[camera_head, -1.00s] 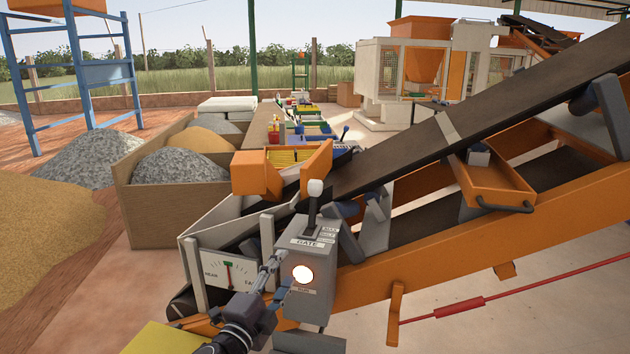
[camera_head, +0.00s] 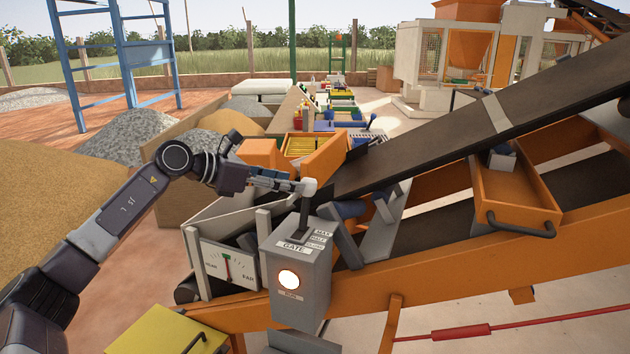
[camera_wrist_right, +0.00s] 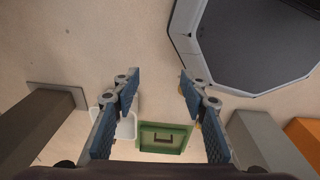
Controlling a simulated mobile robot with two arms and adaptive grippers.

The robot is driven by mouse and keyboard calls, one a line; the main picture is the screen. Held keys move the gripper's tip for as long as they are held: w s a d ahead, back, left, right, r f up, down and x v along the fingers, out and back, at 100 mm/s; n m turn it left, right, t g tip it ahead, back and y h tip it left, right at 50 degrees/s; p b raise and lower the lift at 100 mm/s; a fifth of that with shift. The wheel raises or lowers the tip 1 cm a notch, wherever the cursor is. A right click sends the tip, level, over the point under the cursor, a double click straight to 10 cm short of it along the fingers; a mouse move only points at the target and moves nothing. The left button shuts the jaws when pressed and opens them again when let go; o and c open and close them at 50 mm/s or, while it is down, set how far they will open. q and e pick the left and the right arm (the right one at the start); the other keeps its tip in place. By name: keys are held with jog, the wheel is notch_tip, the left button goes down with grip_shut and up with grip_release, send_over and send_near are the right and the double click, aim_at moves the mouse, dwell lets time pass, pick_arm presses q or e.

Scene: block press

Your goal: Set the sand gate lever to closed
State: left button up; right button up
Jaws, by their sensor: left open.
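The sand gate lever (camera_head: 304,216) stands nearly upright on the grey box marked GATE (camera_head: 295,267), with a pale knob (camera_head: 310,187) on top. Labels beside its slot start with MAX at the top; the lower ones are small. A round lamp on the box front glows. My left gripper (camera_head: 290,185) is open at the left of the knob, its fingertips close to it; I cannot tell whether they touch. My right gripper (camera_wrist_right: 158,85) is open and empty in the right wrist view, its fingers well apart.
A NEAR–FAR dial (camera_head: 228,264) stands left of the box. The orange conveyor frame (camera_head: 450,270) slopes up to the right behind it. A yellow box (camera_head: 160,332) is at the front. In the right wrist view, a green case (camera_wrist_right: 164,138) lies below on the floor.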

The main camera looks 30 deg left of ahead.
aim_at(308, 185)
pick_arm(q)
jog(key=p+x, duration=0.3)
jog(key=x, duration=0.3)
jog(key=shift+d+r, duration=0.15)
jog(key=shift+w, duration=0.15)
jog(key=c, duration=0.7)
grip_shut()
pick_arm(e)
jog(key=s+r, duration=0.1)
jog(key=s+a+r, duration=0.1)
jog(key=s+r, duration=0.1)
jog(key=shift+a+r, duration=0.2)
jog(key=shift+r, duration=0.05)
jog(key=shift+w, duration=0.1)
